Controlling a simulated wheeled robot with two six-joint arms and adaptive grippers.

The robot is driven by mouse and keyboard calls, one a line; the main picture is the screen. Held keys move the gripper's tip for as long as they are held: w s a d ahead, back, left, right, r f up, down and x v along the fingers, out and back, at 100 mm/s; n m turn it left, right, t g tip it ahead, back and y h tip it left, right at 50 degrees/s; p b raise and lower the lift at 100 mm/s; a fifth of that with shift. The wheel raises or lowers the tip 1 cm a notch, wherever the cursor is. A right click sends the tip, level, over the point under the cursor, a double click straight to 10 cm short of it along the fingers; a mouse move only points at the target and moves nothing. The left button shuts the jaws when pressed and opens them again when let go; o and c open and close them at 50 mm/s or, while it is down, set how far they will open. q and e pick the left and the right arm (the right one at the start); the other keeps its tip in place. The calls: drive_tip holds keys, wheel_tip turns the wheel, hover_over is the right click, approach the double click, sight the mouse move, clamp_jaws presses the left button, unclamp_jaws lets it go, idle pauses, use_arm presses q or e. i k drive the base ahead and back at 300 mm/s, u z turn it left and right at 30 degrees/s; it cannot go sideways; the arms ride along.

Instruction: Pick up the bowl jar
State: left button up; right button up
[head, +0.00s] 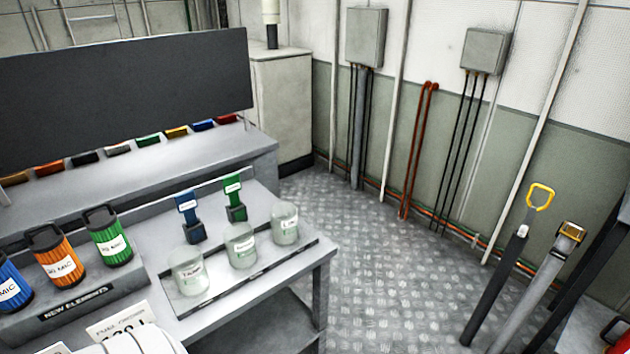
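Three clear glass jars with white labels stand upright in a row on a dark flat tray (215,301) on a grey table. The left jar (189,276) is nearest, the middle jar (241,249) is behind it to the right, and the right jar (285,226) is farthest. The labels are too small to read, so I cannot tell which one is the bowl jar. Nothing is touching the jars from above.
Blue (190,217) and green (235,198) stands are behind the jars. Orange (60,259), green (108,237) and blue canisters are at left. A dark panel (120,95) rises behind. Open metal floor (390,270) lies right of the table; levers (500,280) stand farther right.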

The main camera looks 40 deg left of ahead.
sight(239, 243)
drive_tip(key=i, duration=2.35)
drive_tip(key=u, duration=2.75)
